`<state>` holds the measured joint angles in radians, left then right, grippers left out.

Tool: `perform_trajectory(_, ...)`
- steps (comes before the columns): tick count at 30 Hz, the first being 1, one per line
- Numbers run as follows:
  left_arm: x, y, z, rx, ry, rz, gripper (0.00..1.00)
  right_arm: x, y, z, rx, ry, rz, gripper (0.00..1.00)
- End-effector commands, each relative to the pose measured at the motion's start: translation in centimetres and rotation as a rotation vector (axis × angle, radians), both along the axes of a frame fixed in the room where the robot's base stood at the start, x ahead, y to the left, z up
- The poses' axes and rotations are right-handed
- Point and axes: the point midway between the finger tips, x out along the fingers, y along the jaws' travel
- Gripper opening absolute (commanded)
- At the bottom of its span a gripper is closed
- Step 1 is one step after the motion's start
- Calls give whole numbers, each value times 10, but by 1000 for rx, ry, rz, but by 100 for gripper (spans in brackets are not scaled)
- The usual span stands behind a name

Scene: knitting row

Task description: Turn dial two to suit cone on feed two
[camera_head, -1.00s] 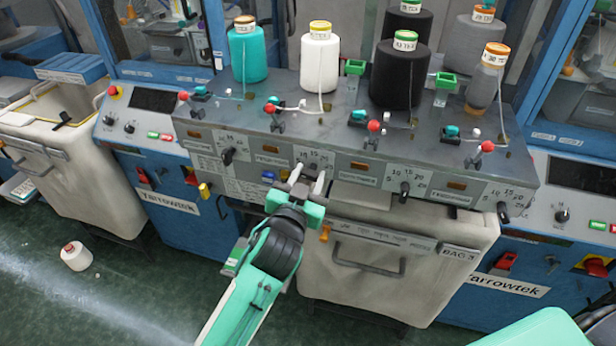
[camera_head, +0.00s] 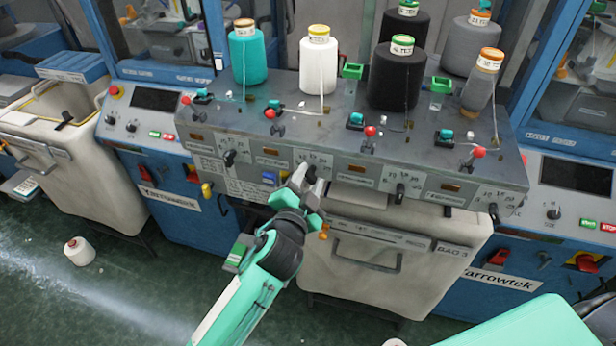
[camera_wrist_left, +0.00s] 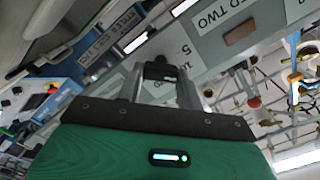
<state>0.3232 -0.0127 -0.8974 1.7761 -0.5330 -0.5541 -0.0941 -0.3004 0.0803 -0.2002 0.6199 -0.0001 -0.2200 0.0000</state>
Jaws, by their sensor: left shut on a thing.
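My left gripper (camera_head: 306,180) is at the front panel of the grey feed unit, at the second dial from the left. In the left wrist view its fingers (camera_wrist_left: 160,88) are shut on that dial's black knob (camera_wrist_left: 160,70). A label ending in "TWO" (camera_wrist_left: 218,14) is beside it, and a "5" shows on the scale. The knob's pointing direction cannot be read. The white cone (camera_head: 318,66) with a yellow-banded top stands on the unit, second from the left; its label is too small to read. My right gripper is out of view.
Other dials (camera_head: 229,157), (camera_head: 400,192) and (camera_head: 493,212) line the panel. A teal cone (camera_head: 247,58), a black cone (camera_head: 396,80) and a grey cone (camera_head: 478,92) stand on top. A small cone (camera_head: 79,251) lies on the floor.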

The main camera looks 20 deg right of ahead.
Motion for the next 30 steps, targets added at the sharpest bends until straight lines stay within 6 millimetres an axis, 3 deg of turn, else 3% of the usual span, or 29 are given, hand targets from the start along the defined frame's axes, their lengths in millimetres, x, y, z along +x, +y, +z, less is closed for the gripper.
perform_trajectory(19, 0, 0, -1, 51, -35, -1, 14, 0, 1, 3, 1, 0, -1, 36)
perform_trajectory(20, 0, 0, -1, 51, -35, -1, 38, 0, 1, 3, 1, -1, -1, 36)
perform_trajectory(23, 0, 0, -1, 51, -35, -1, 58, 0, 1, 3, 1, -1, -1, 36)
perform_trajectory(30, 0, 0, 0, 51, -34, 0, 58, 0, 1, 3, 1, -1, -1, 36)
